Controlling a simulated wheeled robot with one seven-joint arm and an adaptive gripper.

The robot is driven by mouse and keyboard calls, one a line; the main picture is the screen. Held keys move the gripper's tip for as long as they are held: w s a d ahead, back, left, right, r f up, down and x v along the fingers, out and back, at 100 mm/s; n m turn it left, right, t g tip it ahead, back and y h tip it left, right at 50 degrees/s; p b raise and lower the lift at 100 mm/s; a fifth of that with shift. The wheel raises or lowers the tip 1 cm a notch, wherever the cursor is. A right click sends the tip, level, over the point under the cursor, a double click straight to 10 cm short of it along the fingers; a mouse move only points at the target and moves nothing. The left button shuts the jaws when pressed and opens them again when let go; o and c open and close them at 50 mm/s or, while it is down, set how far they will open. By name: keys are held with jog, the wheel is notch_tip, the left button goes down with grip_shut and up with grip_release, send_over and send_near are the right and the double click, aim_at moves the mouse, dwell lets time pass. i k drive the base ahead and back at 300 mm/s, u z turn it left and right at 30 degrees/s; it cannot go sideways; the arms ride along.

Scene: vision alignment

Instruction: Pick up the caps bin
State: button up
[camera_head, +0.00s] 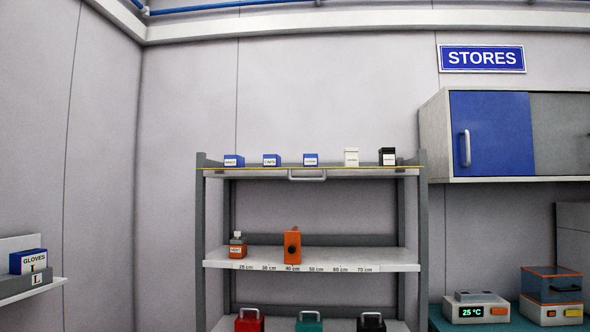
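Three small blue bins with white labels stand in a row on the top shelf: a left one (234,161), a middle one (272,160) and a right one (310,160). Their labels are too small to read surely, so I cannot tell which is the caps bin. A white container (351,157) and a black container (388,157) with a pale label stand to their right on the same shelf. My gripper is not in view.
The grey rack (424,230) has a handle (307,178) under its top shelf. Its middle shelf holds an orange-labelled bottle (237,246) and an orange block (292,245). Handled red, teal and black boxes stand below. A blue-door cabinet (495,133) hangs right.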

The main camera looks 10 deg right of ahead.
aim_at(269, 160)
jog(key=u, duration=0.2)
jog(key=i, duration=1.15)
jog(key=z, duration=0.75)
